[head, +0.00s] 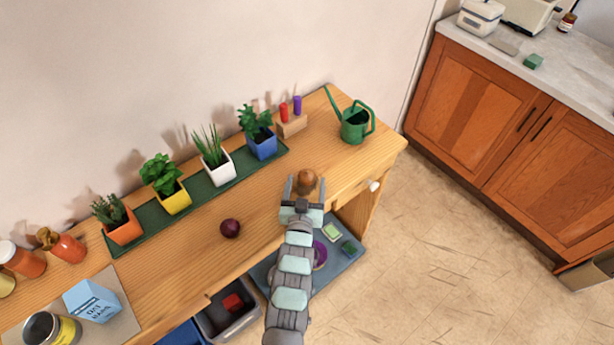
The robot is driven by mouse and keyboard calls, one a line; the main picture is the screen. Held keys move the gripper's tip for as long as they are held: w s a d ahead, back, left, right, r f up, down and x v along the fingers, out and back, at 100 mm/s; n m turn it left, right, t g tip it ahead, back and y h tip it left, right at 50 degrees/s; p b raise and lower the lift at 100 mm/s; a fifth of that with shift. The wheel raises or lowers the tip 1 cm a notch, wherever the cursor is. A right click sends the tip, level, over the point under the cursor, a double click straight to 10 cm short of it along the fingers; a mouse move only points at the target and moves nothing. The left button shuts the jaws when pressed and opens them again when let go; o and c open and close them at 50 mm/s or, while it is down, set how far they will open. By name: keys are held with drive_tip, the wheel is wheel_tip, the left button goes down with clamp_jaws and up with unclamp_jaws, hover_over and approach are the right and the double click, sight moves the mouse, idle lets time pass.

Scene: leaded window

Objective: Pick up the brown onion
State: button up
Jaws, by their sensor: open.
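The brown onion (306,181) stands on the wooden table (262,204) near its front edge, towards the right end. My gripper (304,185) is open, with one finger on the left of the onion and the other on its right. The lower part of the onion is hidden by my gripper. I cannot tell whether the fingers touch it.
A dark red onion (230,228) lies to the left. A green tray (150,215) with several potted herbs runs along the back. A green watering can (355,124) and a wooden block (291,125) with red and purple pegs stand behind. Table between is clear.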

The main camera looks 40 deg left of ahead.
drive_tip(key=shift+x, duration=0.9)
drive_tip(key=shift+c, duration=0.3)
drive_tip(key=c, duration=1.4)
